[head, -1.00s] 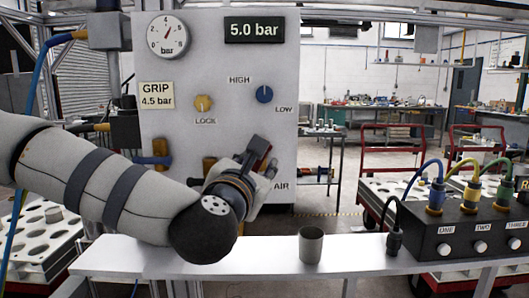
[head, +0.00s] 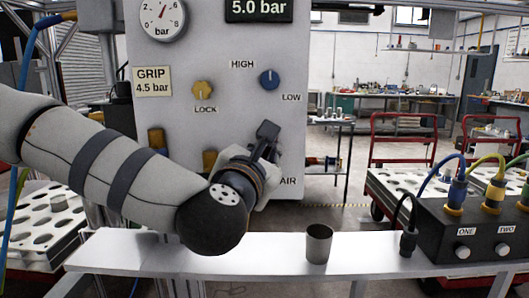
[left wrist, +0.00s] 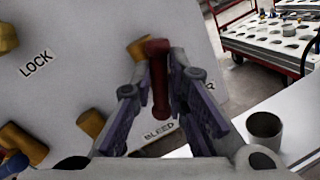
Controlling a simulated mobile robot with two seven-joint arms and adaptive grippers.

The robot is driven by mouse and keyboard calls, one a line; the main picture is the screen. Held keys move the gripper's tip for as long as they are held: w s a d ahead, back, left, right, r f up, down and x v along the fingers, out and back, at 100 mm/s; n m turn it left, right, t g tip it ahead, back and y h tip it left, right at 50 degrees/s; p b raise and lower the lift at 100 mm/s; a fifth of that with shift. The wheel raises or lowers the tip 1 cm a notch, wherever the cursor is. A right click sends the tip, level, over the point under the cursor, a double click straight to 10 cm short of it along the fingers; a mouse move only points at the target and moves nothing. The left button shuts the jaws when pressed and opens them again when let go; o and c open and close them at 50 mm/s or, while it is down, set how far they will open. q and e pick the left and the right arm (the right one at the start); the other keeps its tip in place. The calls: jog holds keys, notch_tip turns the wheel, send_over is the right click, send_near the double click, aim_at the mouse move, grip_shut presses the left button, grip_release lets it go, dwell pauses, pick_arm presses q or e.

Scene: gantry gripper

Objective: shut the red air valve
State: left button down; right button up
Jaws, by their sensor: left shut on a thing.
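The red air valve handle (left wrist: 159,82) is a red lever in the left wrist view, joined at its top to a brass fitting (left wrist: 138,48) on the panel. My left gripper (left wrist: 160,95) has a finger on each side of the lever and is shut on it. In the head view my left gripper (head: 264,143) is at the panel's lower right, just above the AIR label (head: 288,181). There the gripper hides the red lever. My right gripper is in neither view.
The grey panel (head: 225,120) carries a yellow LOCK knob (head: 203,90), a blue HIGH/LOW knob (head: 269,79) and a gauge (head: 163,17). A grey cup (head: 318,244) stands on the white bench (head: 140,252). A black box (head: 470,225) with cables stands at the right.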

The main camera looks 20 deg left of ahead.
pick_arm(q)
jog(key=shift+m, duration=0.5)
jog(key=m+g, duration=0.1)
jog(key=m, duration=0.3)
jog(key=shift+d, duration=0.15)
jog(key=m+y, duration=0.1)
jog(key=m, duration=0.2)
jog(key=m+g, duration=0.1)
jog(key=m, duration=0.2)
jog(key=shift+w+d+f+y, duration=0.1)
jog(key=shift+y, duration=0.3)
dwell(0.5)
jog(key=c, duration=1.6)
grip_release()
jog(key=shift+w+f, duration=0.1)
